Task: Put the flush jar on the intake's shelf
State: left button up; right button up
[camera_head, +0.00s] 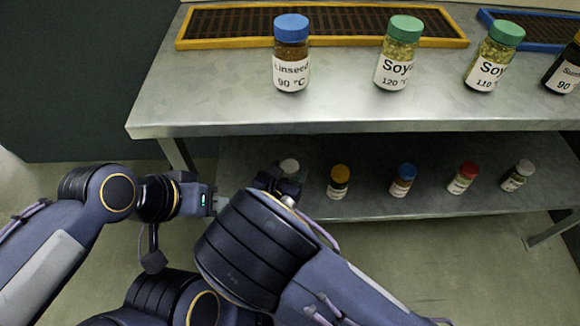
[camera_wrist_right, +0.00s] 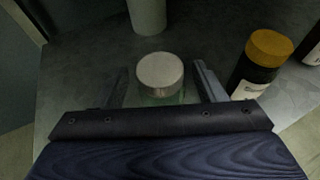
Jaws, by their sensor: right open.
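A jar with a whitish lid (camera_head: 289,166) stands at the left end of the lower steel shelf (camera_head: 381,208); its label is hidden, so I cannot confirm that it is the flush jar. In the right wrist view its pale lid (camera_wrist_right: 160,71) and clear greenish body show between the fingers. My right gripper (camera_head: 279,177) is open around it, one finger on each side, with no clear contact. Another white-lidded jar (camera_head: 518,175) stands at the shelf's right.
Jars with yellow (camera_head: 339,180), blue (camera_head: 403,179) and red (camera_head: 463,177) lids share the lower shelf. The steel tabletop (camera_head: 200,103) above carries Linseed (camera_head: 291,65), Soy (camera_head: 397,62) and other jars, plus a yellow-rimmed grate (camera_head: 232,42). The tabletop's left front is clear.

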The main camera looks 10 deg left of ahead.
jog(key=p+v, duration=0.1)
jog(key=v, duration=0.5)
jog(key=shift+s+r+p, duration=0.1)
jog(key=shift+p, duration=0.2)
jog(key=d+r+m+g+h, duration=0.1)
jog(key=d+r+m+g, duration=0.35)
jog(key=d+m, duration=0.6)
jog(key=d+r+m+g+h, duration=0.1)
jog(key=d+r+m+g, duration=0.45)
jog(key=d, duration=0.75)
jog(key=s+d+r+m+y, duration=0.3)
jog(key=s+d+m, duration=0.2)
jog(key=m, duration=0.5)
jog(key=s+d+r+m+t+y, duration=0.1)
jog(key=s+d+r+m+y, duration=0.2)
jog(key=s+m, duration=0.7)
jog(key=shift+d+r+m+t+y, duration=0.3)
jog(key=shift+d+y, duration=0.3)
jog(key=shift+d, duration=0.45)
